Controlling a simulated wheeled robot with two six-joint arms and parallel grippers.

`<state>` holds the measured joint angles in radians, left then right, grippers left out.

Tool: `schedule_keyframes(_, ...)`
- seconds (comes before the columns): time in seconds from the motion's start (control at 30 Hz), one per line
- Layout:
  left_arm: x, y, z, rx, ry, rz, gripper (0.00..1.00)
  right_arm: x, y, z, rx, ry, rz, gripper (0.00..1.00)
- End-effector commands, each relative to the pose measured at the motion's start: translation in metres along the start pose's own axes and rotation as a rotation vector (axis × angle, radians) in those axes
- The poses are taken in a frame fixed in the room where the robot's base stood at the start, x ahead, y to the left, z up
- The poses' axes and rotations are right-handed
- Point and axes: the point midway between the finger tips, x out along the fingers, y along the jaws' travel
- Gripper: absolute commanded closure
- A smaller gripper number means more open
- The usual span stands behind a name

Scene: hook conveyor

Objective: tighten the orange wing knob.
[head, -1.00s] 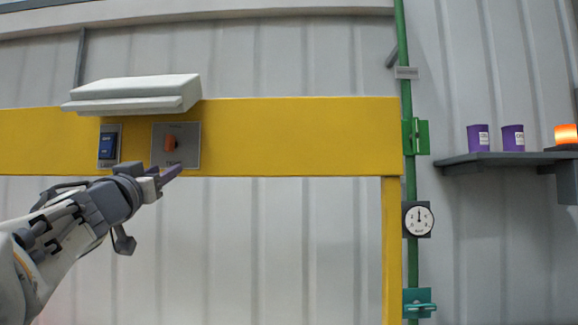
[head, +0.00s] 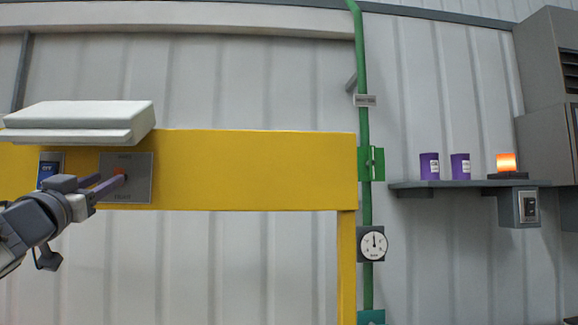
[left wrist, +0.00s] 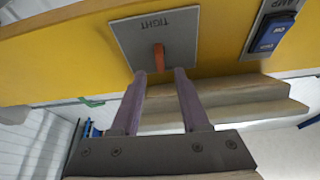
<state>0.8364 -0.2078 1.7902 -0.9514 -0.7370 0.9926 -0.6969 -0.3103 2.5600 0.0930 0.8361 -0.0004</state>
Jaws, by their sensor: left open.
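The orange wing knob (head: 118,171) is mounted on a grey plate (head: 140,186) on the yellow beam, partly hidden by my fingers in the head view. In the left wrist view the knob (left wrist: 160,58) stands out from the plate (left wrist: 126,36), which carries the word TIGHT upside down. My left gripper (head: 109,183) is open, its purple fingers pointing at the knob. In the left wrist view the fingertips (left wrist: 160,74) lie to either side of the knob's near end, with gaps; whether they reach around it, I cannot tell. My right gripper is not in view.
A blue switch (head: 49,170) sits left of the plate, and a white box-like cover (head: 80,120) juts out above. To the right are a green pipe (head: 364,80), a gauge (head: 373,245) and a shelf (head: 450,184) with two purple cups (head: 429,166) and an orange lamp (head: 506,162).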

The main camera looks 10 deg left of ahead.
Motion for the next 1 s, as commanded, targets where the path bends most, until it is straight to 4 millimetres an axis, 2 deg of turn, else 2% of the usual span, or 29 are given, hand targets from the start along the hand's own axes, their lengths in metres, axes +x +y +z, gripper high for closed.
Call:
schedule_keyframes(0.03,0.012,0.000,-0.002,-0.003,-0.001,0.003,0.55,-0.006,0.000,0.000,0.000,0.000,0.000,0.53)
schedule_keyframes(0.1,0.023,0.001,-0.001,-0.003,-0.001,0.002,0.55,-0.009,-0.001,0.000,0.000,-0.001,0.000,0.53)
schedule_keyframes(0.23,0.038,0.000,-0.001,-0.001,-0.001,0.001,0.55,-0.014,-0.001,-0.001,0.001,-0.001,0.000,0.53)
schedule_keyframes(0.4,0.045,0.000,0.000,0.000,0.000,0.000,0.55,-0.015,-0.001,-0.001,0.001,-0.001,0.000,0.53)
schedule_keyframes(0.63,0.046,0.000,0.001,0.000,0.000,-0.001,0.55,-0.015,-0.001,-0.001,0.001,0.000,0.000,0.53)
schedule_keyframes(0.67,0.046,0.000,0.001,0.000,0.000,-0.001,0.59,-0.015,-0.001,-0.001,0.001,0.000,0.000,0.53)
schedule_keyframes(0.7,0.046,0.000,0.001,0.000,0.000,-0.001,0.74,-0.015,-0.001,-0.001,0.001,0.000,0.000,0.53)
schedule_keyframes(0.77,0.046,0.000,0.001,0.000,0.000,-0.001,0.97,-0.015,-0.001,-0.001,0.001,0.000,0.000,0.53)
schedule_keyframes(0.8,0.046,0.000,0.001,0.000,0.000,-0.001,1.00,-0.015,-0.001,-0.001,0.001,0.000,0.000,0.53)
schedule_keyframes(1.0,0.045,0.000,0.000,0.003,0.000,0.000,1.00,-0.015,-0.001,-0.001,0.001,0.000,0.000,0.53)
